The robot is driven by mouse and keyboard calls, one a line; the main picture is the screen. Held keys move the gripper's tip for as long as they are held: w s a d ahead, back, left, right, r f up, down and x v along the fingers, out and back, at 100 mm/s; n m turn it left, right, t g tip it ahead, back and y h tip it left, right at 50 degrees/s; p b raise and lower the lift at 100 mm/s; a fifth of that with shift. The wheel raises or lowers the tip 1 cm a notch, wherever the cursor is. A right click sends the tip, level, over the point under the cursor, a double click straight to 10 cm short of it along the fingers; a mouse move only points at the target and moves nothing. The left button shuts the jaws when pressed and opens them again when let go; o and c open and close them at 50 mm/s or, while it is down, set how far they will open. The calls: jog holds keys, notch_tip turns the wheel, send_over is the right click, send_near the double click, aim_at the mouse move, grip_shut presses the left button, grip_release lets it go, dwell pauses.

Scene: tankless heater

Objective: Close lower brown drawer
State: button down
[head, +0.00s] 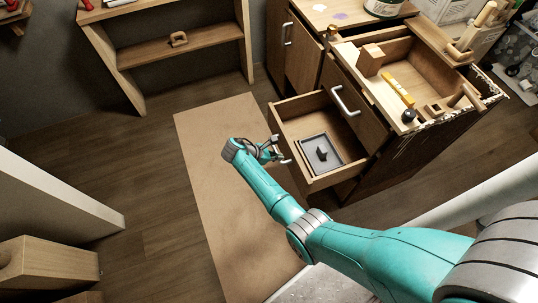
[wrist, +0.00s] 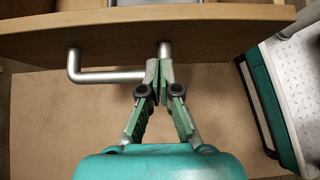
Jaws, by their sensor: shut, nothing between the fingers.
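The lower brown drawer (head: 318,178) is pulled out of the cabinet in the head view. A grey tray with a small dark object lies inside it. In the wrist view the drawer's front (wrist: 215,20) spans the top, with a silver bar handle (wrist: 95,76) on it. My gripper (head: 279,153) is outside the drawer, in front of its front panel. In the wrist view my gripper (wrist: 160,72) is shut and empty, with its fingertips at the right end of the handle. The fingers hide part of that end, and I cannot tell whether they touch it.
Above the open drawer is a shut drawer with a silver handle (head: 346,101). The cabinet top holds an open wooden tray (head: 433,75) with blocks and tools. A tan mat (head: 205,150) covers the floor before the drawer. A wooden shelf unit (head: 190,45) stands behind.

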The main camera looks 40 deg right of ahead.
aim_at(292, 154)
jog(key=shift+s+d+r, duration=0.1)
jog(key=shift+s+d, duration=0.15)
jog(key=shift+d, duration=0.65)
jog(key=shift+s+d, duration=0.25)
jog(key=shift+d, duration=0.65)
jog(key=s+d, duration=0.3)
jog(key=d, duration=0.8)
jog(key=s+d, duration=0.3)
jog(key=d, duration=0.8)
jog(key=shift+s, duration=0.15)
